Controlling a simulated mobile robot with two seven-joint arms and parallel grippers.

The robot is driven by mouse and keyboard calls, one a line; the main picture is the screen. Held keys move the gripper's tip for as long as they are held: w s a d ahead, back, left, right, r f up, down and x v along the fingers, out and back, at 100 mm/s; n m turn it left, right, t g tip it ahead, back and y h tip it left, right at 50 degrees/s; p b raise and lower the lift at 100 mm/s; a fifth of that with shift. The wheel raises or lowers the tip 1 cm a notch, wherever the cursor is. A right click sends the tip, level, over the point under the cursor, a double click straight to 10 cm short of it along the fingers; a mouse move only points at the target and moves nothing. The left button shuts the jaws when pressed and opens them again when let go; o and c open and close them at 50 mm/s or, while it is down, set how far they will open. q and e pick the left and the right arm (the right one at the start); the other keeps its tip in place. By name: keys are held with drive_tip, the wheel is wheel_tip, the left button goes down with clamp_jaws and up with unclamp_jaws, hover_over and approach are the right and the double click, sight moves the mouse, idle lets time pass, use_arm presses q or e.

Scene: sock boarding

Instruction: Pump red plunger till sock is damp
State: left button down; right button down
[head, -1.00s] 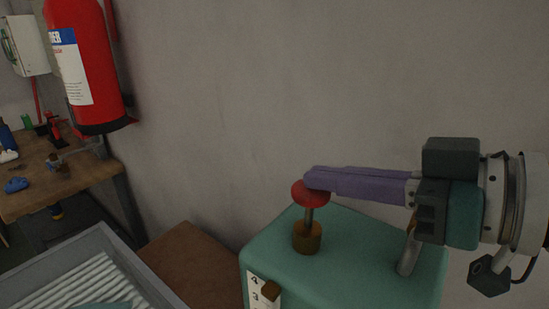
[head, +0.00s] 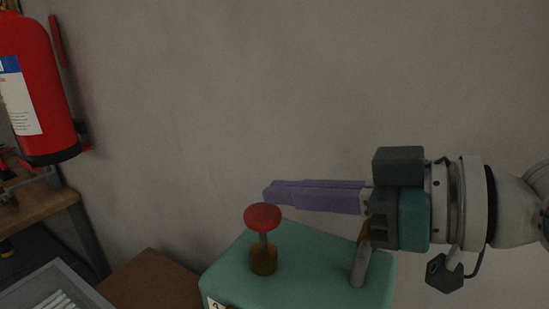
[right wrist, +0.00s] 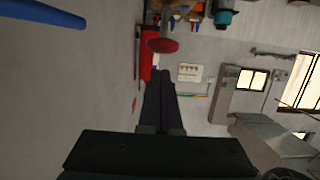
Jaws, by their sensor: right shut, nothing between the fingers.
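The red plunger knob (head: 262,217) stands upright on its stem, which rises from a brass-coloured collar (head: 263,261) on top of a teal box (head: 315,263). My right gripper (head: 267,192) has purple fingers that are shut with nothing between them. In the head view its fingertips hang just above and behind the knob, with a small gap. The shut fingers show dark in the right wrist view (right wrist: 162,74). A white scale label (head: 214,303) is partly in view on the box front. No sock can be made out. My left gripper is not in view.
A bent spout or tube (head: 359,266) rises from the box's right side, under my right gripper. A grey tray (head: 75,267) is at lower left beside a brown surface (head: 152,281). A fire extinguisher (head: 35,90) hangs on the wall at left.

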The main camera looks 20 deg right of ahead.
drive_tip(key=p+v, duration=0.1)
drive_tip(key=v, duration=0.7)
drive_tip(key=shift+s+d, duration=0.2)
drive_tip(key=shift+s, duration=0.1)
drive_tip(key=shift+f, duration=0.1)
idle(0.5)
